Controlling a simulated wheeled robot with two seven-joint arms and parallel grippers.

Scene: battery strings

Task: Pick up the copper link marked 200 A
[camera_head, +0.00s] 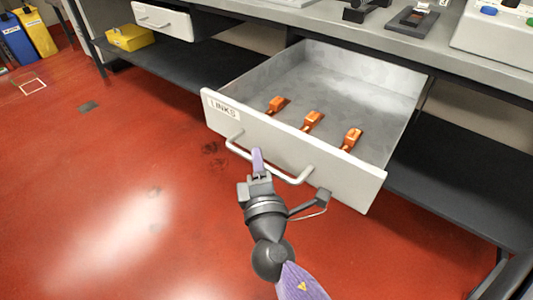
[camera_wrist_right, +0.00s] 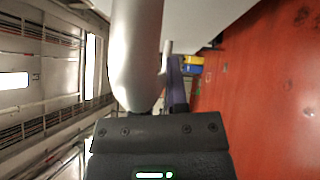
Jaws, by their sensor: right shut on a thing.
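Three copper links lie in a row on the floor of the open drawer (camera_head: 345,85) in the head view: a left one (camera_head: 277,105), a middle one (camera_head: 312,121) and a right one (camera_head: 351,139). Their markings are too small to read, so I cannot tell which is the 200 A one. My right gripper (camera_head: 258,162) is outside the drawer front, shut on the drawer handle (camera_head: 288,178). The handle (camera_wrist_right: 138,45) fills the middle of the right wrist view as a thick grey bar. My left gripper is not in view.
The drawer front bears a LINKS label (camera_head: 223,108). The workbench (camera_head: 380,40) overhangs the drawer's back, with devices on top. A dark lower shelf (camera_head: 450,195) runs on both sides. A second drawer (camera_head: 162,20) is at upper left. Red floor in front is mostly clear.

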